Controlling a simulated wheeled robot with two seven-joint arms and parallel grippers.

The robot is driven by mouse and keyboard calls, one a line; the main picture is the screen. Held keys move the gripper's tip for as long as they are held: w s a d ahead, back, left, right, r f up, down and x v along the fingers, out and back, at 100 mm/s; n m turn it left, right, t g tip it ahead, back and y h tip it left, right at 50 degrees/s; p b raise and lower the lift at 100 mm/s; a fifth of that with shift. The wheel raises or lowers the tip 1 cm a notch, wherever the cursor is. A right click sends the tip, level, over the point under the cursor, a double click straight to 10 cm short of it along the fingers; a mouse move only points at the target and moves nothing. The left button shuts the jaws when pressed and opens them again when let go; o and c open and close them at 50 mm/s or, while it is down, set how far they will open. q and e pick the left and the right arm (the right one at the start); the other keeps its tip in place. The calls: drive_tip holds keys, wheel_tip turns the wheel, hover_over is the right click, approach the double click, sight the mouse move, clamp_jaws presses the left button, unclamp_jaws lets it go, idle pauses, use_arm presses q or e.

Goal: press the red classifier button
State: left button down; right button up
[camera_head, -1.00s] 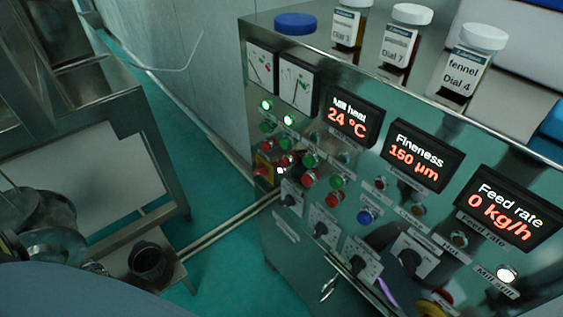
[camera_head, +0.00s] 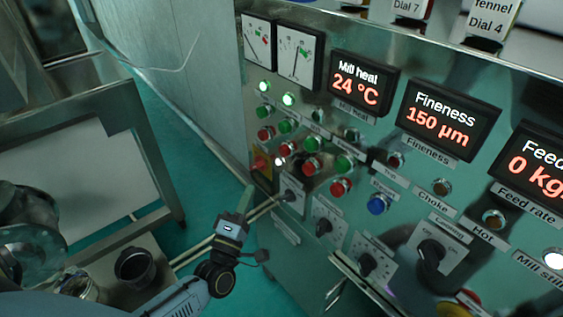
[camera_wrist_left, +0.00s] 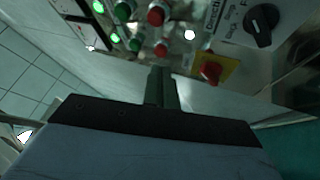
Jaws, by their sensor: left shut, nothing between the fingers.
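Several red buttons sit among green ones on the steel control panel (camera_head: 400,170). They include an upper-left red button (camera_head: 265,133), a middle red button (camera_head: 311,166) and a lower-right red button (camera_head: 340,187). The small labels are too blurred to tell which is the classifier's. My left gripper (camera_head: 247,192) is shut and empty, left of the panel and below the button rows. In the left wrist view its fingers (camera_wrist_left: 162,78) point towards the panel, with a red button (camera_wrist_left: 157,14) beyond them. I see no contact with any button. My right gripper is not in view.
A red rotary switch on a yellow plate (camera_head: 260,165) is close to the left gripper's fingers. Black knobs (camera_head: 324,227) and a blue button (camera_head: 378,204) are further right. A steel frame table (camera_head: 150,150) stands at left, with open floor between.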

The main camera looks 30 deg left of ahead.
sight(284, 151)
use_arm(q)
drive_tip(key=r+n+y, duration=0.1)
drive_tip(key=r+n+t+y, duration=0.1)
drive_tip(key=r, duration=0.1)
drive_tip(key=a+r+n, duration=0.1)
drive_tip(key=r+n, duration=0.1)
drive_tip(key=shift+s+a+r+t+y, duration=0.1)
drive_tip(key=shift+s+r+t+y, duration=0.1)
drive_tip(key=shift+s+t+y, duration=0.2)
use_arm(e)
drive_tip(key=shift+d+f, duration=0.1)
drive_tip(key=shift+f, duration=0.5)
use_arm(q)
drive_tip(key=shift+w+b, duration=0.1)
drive_tip(key=shift+b, duration=0.2)
